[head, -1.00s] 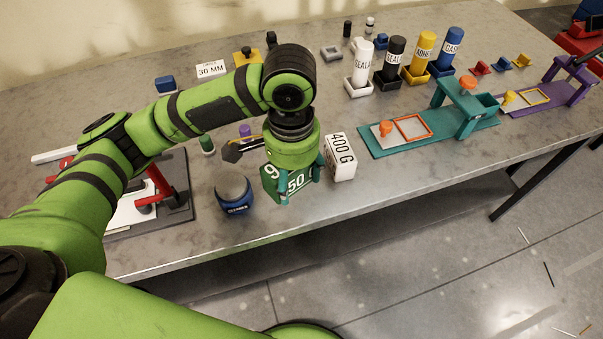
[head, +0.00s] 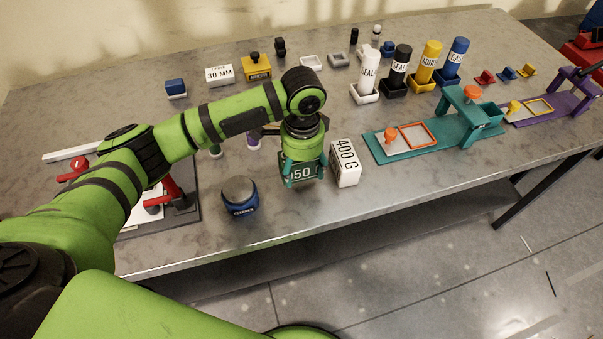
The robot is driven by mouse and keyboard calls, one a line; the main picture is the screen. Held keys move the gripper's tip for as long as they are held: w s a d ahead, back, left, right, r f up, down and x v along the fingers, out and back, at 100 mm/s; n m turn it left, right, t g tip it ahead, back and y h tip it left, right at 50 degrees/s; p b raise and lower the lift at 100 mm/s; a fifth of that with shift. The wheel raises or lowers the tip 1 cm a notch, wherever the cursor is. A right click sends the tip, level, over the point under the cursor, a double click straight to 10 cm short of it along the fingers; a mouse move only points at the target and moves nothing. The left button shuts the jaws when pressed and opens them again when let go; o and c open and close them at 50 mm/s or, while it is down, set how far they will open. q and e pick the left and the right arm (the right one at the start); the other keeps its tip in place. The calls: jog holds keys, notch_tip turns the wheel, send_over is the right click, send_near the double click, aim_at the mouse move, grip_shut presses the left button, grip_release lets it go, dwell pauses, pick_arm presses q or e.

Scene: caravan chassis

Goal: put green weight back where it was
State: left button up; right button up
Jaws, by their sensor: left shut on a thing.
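My left gripper (head: 302,170) points down near the front of the grey table. It is shut on the green weight (head: 302,174), a dark green block whose front face reads "150". The fingers and wrist hide its top and sides. I cannot tell whether its underside touches the table. The white 400 G block (head: 345,164) stands upright close to the right of the gripper. My right gripper is not in view.
A blue round device with a grey top (head: 240,197) stands to the left. A teal fixture (head: 432,140) is to the right. Green and purple items are partly hidden behind my arm. Labelled bottles (head: 400,64) stand farther back. The table's front edge is close.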

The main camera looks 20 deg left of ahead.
aim_at(302, 177)
pick_arm(q)
jog(key=shift+w+a, duration=0.1)
jog(key=shift+w, duration=0.15)
notch_tip(302, 177, down, 3)
jog(key=shift+r+p, duration=0.1)
jog(key=shift+p, duration=0.4)
jog(key=shift+f, duration=0.6)
jog(key=shift+f, duration=0.1)
jog(key=o, duration=1.7)
jog(key=shift+s+f, duration=0.1)
jog(key=shift+s, duration=0.05)
notch_tip(302, 177, up, 12)
jog(key=shift+r+b, duration=0.15)
jog(key=shift+b, duration=1.1)
